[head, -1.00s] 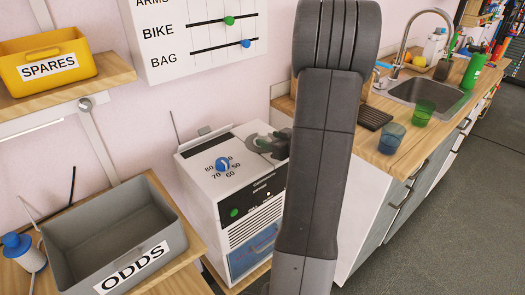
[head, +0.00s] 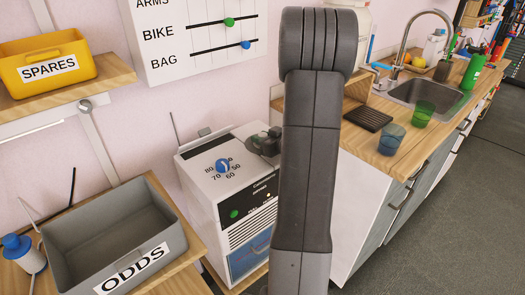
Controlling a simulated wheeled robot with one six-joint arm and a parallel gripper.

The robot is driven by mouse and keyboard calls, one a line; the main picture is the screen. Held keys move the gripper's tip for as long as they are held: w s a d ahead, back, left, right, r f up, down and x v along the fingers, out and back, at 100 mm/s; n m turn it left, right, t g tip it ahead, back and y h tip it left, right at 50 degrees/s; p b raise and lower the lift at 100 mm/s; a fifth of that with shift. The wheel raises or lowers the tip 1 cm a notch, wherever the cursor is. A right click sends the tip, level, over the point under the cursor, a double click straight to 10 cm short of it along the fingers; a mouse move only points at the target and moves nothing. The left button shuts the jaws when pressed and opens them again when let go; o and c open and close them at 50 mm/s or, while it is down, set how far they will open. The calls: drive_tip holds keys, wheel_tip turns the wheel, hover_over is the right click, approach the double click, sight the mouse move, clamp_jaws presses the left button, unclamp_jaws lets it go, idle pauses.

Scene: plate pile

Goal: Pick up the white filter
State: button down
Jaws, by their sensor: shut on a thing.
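A white box-shaped machine (head: 208,193) stands in the middle of the view, with a blue dial, a green button and a blue lower panel. I cannot make out a white filter as a separate thing. My dark gripper (head: 263,146) is low over the right part of the machine's top, partly hidden behind my grey arm. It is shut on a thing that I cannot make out. The machine's right side is hidden by the arm.
A grey ODDS bin (head: 85,262) stands on a wooden shelf at lower left. A yellow SPARES bin (head: 47,52) is above it. A wooden counter (head: 392,163) with a sink (head: 420,91), a blue cup (head: 391,139) and a green cup (head: 423,113) is at right.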

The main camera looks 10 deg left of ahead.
drive_tip(key=shift+f, duration=0.1)
wheel_tip(320, 180, up, 18)
drive_tip(key=p, duration=0.4)
idle(0.3)
drive_tip(key=shift+a, duration=0.1)
